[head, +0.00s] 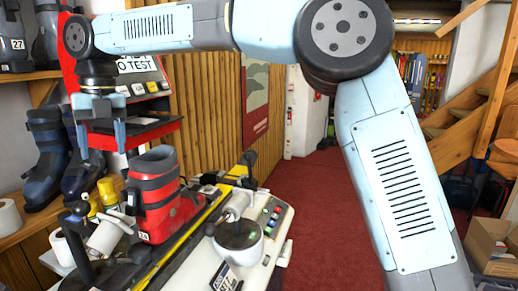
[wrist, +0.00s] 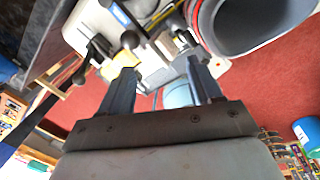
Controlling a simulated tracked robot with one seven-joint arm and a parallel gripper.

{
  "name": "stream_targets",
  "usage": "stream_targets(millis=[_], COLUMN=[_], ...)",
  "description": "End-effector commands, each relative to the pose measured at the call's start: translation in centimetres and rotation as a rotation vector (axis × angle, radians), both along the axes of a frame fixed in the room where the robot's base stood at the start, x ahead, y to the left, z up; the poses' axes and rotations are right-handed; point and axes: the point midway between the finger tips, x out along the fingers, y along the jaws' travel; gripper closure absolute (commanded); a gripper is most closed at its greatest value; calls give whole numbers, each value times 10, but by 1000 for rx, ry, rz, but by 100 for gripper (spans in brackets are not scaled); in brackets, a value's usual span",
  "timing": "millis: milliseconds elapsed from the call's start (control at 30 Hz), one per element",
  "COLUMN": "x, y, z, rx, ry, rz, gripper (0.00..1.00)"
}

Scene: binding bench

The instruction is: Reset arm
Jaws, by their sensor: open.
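My gripper (head: 101,138) hangs from my arm at the left of the head view, pointing down. Its two fingers are apart with nothing between them. They also show spread apart in the wrist view (wrist: 160,74). A red and dark grey ski boot (head: 158,195) stands upright on the white bench (head: 243,270), below and to the right of the gripper. The boot's open top also shows at the upper right of the wrist view (wrist: 250,28). The gripper is apart from the boot.
A red-framed test machine (head: 138,68) stands behind the gripper. Dark blue boots (head: 46,150) stand on a wooden shelf at left. Yellow bottles (head: 106,192) and a white paper roll (head: 62,250) are near the red boot. The red carpet (head: 318,200) is clear in the middle.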

Motion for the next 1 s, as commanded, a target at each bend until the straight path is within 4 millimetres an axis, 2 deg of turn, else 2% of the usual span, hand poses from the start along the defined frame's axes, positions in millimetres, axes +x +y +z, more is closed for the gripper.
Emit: stream_targets(millis=[33, 267, 567, 800, 1000], x=[4, 26, 47, 48, 35], y=[-16, -87, -197, -293, -373], z=[2, 2, 1, -1, -6], rx=[-14, -43, -9, 79, 192], ry=[-25, -108, -182, -198, -167], rz=[-95, -586, -1257, -1809, -2272], gripper=[36, 36, 36, 36, 36])
